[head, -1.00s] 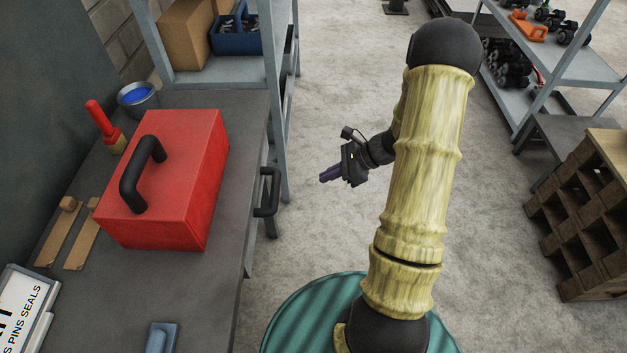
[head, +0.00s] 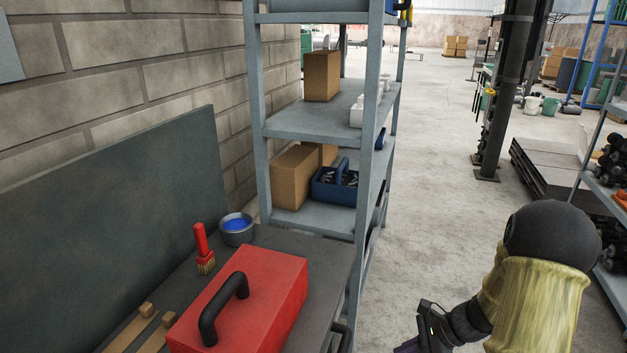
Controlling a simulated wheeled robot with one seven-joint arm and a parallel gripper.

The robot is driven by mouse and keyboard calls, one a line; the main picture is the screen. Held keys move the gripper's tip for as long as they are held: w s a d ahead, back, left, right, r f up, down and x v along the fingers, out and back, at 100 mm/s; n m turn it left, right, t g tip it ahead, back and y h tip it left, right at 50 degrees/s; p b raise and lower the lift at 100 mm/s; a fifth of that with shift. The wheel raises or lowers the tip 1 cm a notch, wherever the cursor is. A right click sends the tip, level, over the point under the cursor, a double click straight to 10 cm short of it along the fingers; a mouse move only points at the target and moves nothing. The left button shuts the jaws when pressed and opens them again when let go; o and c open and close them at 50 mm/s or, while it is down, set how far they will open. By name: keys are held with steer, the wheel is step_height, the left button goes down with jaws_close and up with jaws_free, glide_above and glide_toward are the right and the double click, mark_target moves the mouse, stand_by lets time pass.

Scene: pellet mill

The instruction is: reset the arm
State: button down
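My arm, with its yellow sleeve, is at the lower right of the head view, folded over the open floor. My gripper (head: 408,347) is at the bottom edge, right of the workbench, and partly cut off. Its purple fingers barely show, so I cannot tell whether it is open or shut. Nothing is seen in it. It is apart from the bench and the red toolbox.
A red toolbox (head: 243,303), a red brush (head: 203,247) and a bowl with blue contents (head: 237,229) stand on the dark workbench (head: 322,268). A grey shelf (head: 318,125) stands behind it. The floor (head: 425,190) right of the shelf is clear.

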steer(key=s+a+r+n+h+p, duration=0.3)
steer(key=s+r+n+h+p, duration=0.1)
steer(key=r+n, duration=0.5)
steer(key=s+a+r+n+h+p, duration=0.4)
steer(key=s+r+n, duration=0.1)
steer(key=r+n, duration=0.5)
steer(key=shift+s+a+t, duration=0.3)
steer(key=shift+s, duration=0.05)
steer(key=shift+w, duration=0.1)
